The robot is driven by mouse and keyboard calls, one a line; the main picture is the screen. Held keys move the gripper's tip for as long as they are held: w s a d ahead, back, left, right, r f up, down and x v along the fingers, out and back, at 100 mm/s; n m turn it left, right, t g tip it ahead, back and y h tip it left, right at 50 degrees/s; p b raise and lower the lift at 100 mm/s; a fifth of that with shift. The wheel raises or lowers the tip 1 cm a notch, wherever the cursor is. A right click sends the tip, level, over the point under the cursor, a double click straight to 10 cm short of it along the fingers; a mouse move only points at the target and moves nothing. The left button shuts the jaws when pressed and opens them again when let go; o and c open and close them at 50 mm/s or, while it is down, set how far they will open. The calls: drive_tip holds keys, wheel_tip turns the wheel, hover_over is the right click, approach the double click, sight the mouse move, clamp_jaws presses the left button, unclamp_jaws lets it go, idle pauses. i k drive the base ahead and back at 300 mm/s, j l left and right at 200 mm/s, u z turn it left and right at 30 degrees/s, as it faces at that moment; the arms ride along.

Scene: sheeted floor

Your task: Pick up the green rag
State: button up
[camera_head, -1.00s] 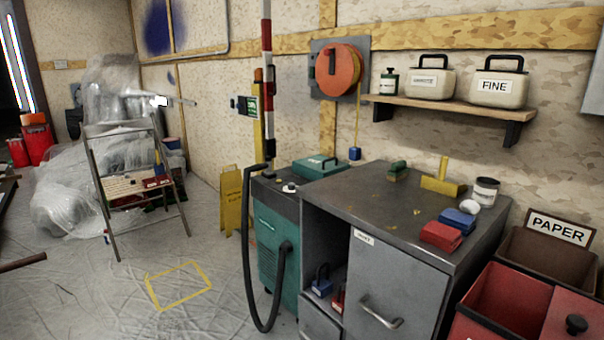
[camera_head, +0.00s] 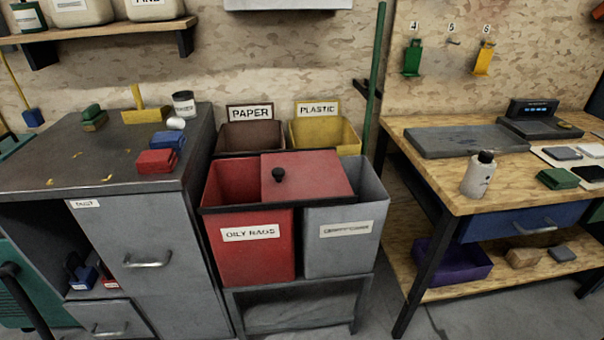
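A flat green folded item (camera_head: 558,178), which looks like a folded green rag, lies on the right part of the wooden workbench (camera_head: 450,187). A small green block-like item with a brownish lower part (camera_head: 93,117) sits on top of the grey metal cabinet (camera_head: 50,165) at the left; I cannot tell for sure whether it is cloth or a block. My gripper is not in view.
On the cabinet lie a blue item (camera_head: 167,141), a red item (camera_head: 156,161) and a grey can (camera_head: 184,103). A red "OILY RAGS" bin (camera_head: 247,262) and a grey bin (camera_head: 340,262) stand between cabinet and bench. A white bottle (camera_head: 478,175) stands left of the green folded item.

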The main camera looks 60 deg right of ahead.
sight(560, 179)
drive_tip(key=z, duration=2.7)
